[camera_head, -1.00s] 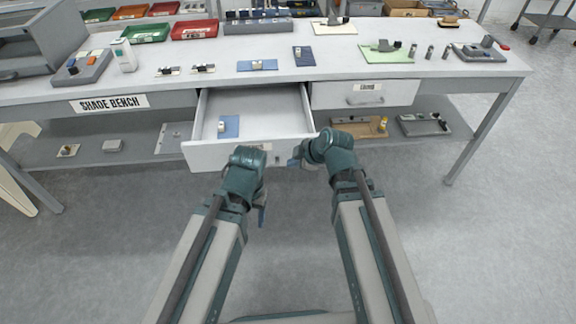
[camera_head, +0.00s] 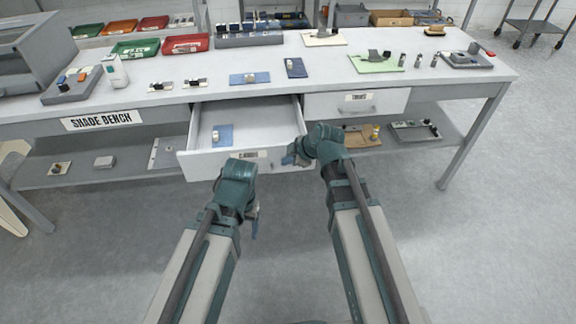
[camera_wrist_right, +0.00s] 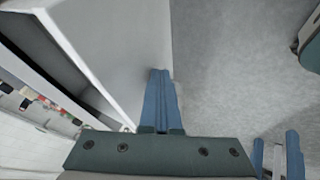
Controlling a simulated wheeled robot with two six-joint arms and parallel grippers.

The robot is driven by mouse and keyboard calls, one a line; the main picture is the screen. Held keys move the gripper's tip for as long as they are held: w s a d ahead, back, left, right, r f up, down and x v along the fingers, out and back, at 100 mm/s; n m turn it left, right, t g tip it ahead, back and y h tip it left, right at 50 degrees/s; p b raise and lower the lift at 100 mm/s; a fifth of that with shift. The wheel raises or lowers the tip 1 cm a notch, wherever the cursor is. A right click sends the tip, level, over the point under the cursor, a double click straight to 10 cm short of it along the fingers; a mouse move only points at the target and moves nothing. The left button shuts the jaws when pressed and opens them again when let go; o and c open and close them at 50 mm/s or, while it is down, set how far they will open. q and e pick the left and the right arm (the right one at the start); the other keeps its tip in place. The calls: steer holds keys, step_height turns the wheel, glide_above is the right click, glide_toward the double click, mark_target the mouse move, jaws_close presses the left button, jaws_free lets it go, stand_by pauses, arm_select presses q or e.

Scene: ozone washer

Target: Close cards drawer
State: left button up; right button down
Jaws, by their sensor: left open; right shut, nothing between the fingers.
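The open drawer (camera_head: 190,166) sticks out from the bench front, left of a shut drawer (camera_head: 330,103). A blue card (camera_head: 222,136) with a small pale block lies inside it. My right gripper (camera_head: 290,158) is shut and empty at the right end of the drawer front. In the right wrist view its blue fingers (camera_wrist_right: 160,95) lie together beside the pale drawer panel (camera_wrist_right: 115,35); whether they touch it I cannot tell. My left gripper (camera_head: 254,222) is open and empty, hanging below and in front of the drawer, partly hidden by its wrist.
The bench top (camera_head: 290,85) carries trays, cards and small blocks. A lower shelf (camera_head: 120,172) under the drawers holds small parts. A bench leg (camera_head: 470,140) stands at the right. The floor in front is clear.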

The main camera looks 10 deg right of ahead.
glide_above(278, 122)
steer(key=shift+s, duration=0.4)
steer(key=shift+w+r, duration=0.1)
steer(key=shift+w, duration=0.2)
